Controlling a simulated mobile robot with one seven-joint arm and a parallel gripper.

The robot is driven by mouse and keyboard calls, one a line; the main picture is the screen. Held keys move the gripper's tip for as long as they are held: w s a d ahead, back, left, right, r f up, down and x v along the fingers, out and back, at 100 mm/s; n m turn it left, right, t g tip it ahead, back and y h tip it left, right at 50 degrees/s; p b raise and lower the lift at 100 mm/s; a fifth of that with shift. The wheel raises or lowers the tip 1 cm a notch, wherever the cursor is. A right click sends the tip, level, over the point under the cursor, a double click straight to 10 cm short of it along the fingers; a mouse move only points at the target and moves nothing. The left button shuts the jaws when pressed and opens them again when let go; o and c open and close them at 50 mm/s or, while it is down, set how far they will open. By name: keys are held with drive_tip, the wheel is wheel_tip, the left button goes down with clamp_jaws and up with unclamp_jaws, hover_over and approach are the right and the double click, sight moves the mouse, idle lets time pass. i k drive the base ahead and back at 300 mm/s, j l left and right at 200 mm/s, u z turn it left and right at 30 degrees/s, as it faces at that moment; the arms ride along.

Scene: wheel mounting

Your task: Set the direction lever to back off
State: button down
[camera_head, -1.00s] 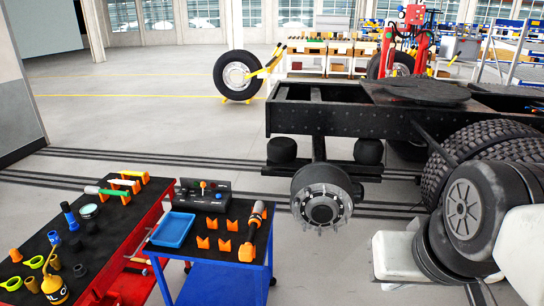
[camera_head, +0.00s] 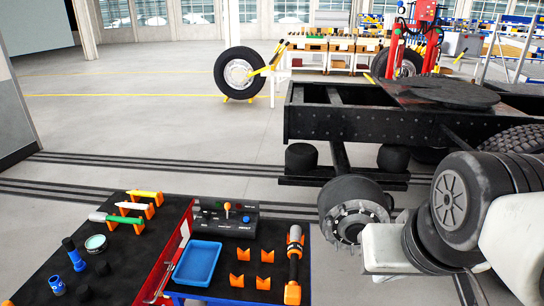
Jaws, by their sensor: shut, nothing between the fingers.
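A dark control box (camera_head: 224,221) stands at the back of the blue cart's black top. A small upright lever with an orange knob (camera_head: 228,206) sticks up from it, and a small blue knob (camera_head: 246,219) sits to its right. The lever looks close to upright; its exact setting and the box's markings are too small to read. An orange-and-black power tool (camera_head: 294,265) lies along the right side of the same cart. Grey and white links of my arm fill the right side. My gripper's fingers do not show.
The blue cart also bears a blue tray (camera_head: 198,263) and several orange holders (camera_head: 243,254). A red cart with a black top (camera_head: 125,262) and tools adjoins it on the left. The truck's wheel hub (camera_head: 347,221) is to the right. Open floor lies behind the carts.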

sight(227, 206)
drive_tip(key=i+j, duration=0.3)
drive_tip(key=j, duration=0.15)
drive_tip(key=i+j, duration=0.3)
drive_tip(key=j, duration=0.2)
